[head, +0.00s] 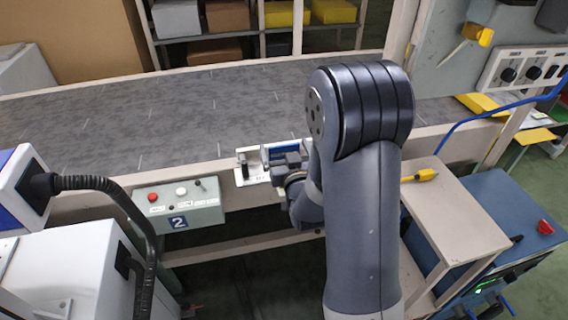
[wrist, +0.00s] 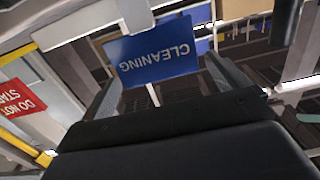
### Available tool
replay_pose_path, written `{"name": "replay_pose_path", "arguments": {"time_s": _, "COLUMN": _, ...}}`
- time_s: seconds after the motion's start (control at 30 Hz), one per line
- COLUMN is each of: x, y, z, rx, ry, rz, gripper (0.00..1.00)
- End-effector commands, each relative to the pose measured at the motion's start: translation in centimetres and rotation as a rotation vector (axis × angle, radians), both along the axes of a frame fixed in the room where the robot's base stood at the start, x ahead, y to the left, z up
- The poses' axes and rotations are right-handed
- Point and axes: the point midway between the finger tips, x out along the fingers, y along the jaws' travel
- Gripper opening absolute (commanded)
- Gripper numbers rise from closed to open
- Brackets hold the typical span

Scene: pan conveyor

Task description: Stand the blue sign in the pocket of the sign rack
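The blue sign (head: 289,147) shows as a narrow strip just behind my gripper (head: 277,164) in the head view. In the wrist view the sign (wrist: 158,55) reads CLEANING upside down. My gripper's two fingers (wrist: 165,68) are wide apart, with the sign between or just beyond their tips and no clear contact. The sign rack (head: 250,179) is a white base with small uprights on the conveyor's front edge. The sign appears at the rack's right part; my gripper hides its lower end, so I cannot tell whether it sits in the pocket.
The grey conveyor belt (head: 130,115) runs behind the rack and is empty. A control box (head: 180,205) with buttons hangs left of the rack. A small beige table (head: 455,205) holding a yellow item (head: 425,174) stands right. A red sign (wrist: 20,97) shows in the wrist view.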

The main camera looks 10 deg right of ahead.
Motion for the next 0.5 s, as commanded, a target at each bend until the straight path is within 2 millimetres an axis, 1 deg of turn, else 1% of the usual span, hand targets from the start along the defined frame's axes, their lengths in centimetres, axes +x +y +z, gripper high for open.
{"name": "replay_pose_path", "arguments": {"time_s": 0.03, "x": -0.01, "y": 0.0, "z": 0.0, "rx": 0.0, "ry": 0.0, "rz": 0.0, "gripper": 0.9}}
{"name": "replay_pose_path", "arguments": {"time_s": 0.07, "x": -0.01, "y": 0.0, "z": 0.01, "rx": 0.0, "ry": 0.0, "rz": 0.0, "gripper": 0.88}}
{"name": "replay_pose_path", "arguments": {"time_s": 0.5, "x": -0.03, "y": 0.0, "z": 0.01, "rx": 0.0, "ry": 0.0, "rz": 0.0, "gripper": 0.52}}
